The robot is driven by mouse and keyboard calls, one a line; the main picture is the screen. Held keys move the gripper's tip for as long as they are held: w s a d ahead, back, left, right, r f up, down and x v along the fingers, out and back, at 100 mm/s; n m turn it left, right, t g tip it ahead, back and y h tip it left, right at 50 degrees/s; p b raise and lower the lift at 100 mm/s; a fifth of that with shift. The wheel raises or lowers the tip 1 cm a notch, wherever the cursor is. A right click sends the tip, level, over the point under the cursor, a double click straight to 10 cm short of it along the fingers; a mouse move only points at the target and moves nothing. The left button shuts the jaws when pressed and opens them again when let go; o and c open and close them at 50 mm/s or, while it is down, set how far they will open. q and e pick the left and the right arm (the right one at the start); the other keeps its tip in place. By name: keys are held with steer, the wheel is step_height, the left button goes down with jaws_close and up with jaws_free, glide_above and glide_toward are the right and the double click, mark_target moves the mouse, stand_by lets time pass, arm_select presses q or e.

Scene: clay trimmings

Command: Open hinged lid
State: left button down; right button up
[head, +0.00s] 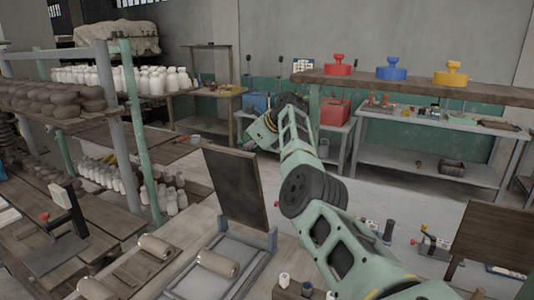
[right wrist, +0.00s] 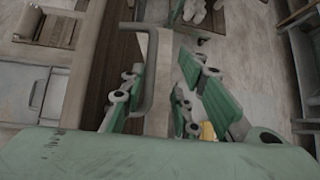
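A dark brown panel (head: 235,185), which looks like the hinged lid, stands nearly upright and leans back slightly on a grey frame (head: 243,243) in the head view. In the right wrist view a brown board (right wrist: 112,60) runs up the picture, with a grey bar handle (right wrist: 150,75) along its right side. My right gripper (head: 260,133) is beyond the panel's top right corner. In the right wrist view its fingers (right wrist: 162,85) are spread apart, with the handle between them; contact cannot be told. My left gripper is out of view.
Rollers (head: 217,263) lie on the front left bench. A shelf with white bottles (head: 160,80) and clay lumps (head: 60,97) stands at the left. Red (head: 338,66), blue (head: 391,69) and yellow (head: 453,74) knobbed pieces sit on the back right shelf.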

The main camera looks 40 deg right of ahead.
steer(key=s+d+r, duration=0.1)
steer(key=s, duration=0.6)
steer(key=s+d+r, duration=0.1)
steer(key=s+d, duration=0.1)
steer(key=s, duration=0.5)
steer(key=shift+s+d+r, duration=0.2)
steer(key=shift+s+r, duration=0.15)
steer(key=shift+r, duration=0.05)
